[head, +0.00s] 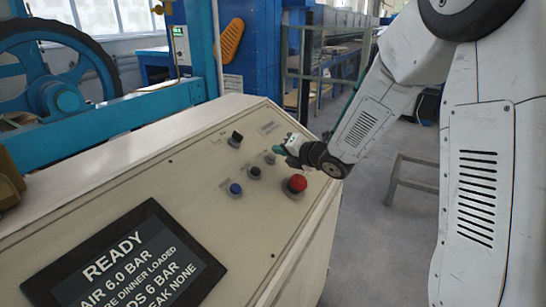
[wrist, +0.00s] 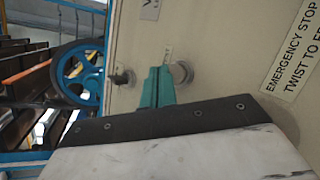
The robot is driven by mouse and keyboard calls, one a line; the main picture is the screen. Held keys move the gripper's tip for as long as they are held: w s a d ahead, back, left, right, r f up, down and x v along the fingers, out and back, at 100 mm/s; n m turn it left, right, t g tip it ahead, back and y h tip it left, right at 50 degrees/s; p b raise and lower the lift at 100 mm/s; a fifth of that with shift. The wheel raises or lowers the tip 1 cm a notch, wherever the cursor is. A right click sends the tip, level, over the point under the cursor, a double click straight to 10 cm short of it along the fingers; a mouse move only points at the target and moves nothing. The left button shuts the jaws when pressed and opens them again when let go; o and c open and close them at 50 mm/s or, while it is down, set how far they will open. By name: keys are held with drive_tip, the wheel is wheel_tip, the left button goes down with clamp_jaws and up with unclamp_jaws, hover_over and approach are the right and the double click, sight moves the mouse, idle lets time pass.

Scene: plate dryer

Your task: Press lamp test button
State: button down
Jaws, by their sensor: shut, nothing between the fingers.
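The sloped cream control panel (head: 150,165) carries a black selector knob (head: 235,138), a small pale grey button (head: 270,157), a black button (head: 254,172), a blue button (head: 235,188) and a red mushroom button (head: 297,184). The small labels are too small to read, so I cannot tell which is lamp test. My gripper (head: 281,150) is shut and empty, its teal tips close to the pale grey button. In the wrist view the shut fingers (wrist: 158,80) point at the panel beside a round grey button (wrist: 183,73); I cannot tell whether they touch.
A dark display (head: 125,262) on the panel reads READY and AIR 6.0 BAR. In the wrist view an emergency stop label (wrist: 293,65) lies at the right. A blue machine with a large wheel (head: 62,95) stands behind. The floor (head: 375,240) right of the panel is open.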

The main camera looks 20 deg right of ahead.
idle(0.4)
drive_tip(key=shift+w+a+f, duration=0.15)
drive_tip(key=shift+f, duration=0.2)
drive_tip(key=shift+w+a+f, duration=0.15)
drive_tip(key=shift+f, duration=0.25)
idle(0.6)
idle(0.3)
drive_tip(key=shift+s+d+r, duration=0.15)
drive_tip(key=shift+r, duration=0.25)
drive_tip(key=shift+s+d+r, duration=0.15)
drive_tip(key=shift+r, duration=0.2)
drive_tip(key=r, duration=0.1)
drive_tip(key=s+d+r, duration=0.1)
drive_tip(key=r, duration=0.2)
drive_tip(key=shift+s+d+r, duration=0.2)
drive_tip(key=shift+s+d, duration=0.2)
idle(0.5)
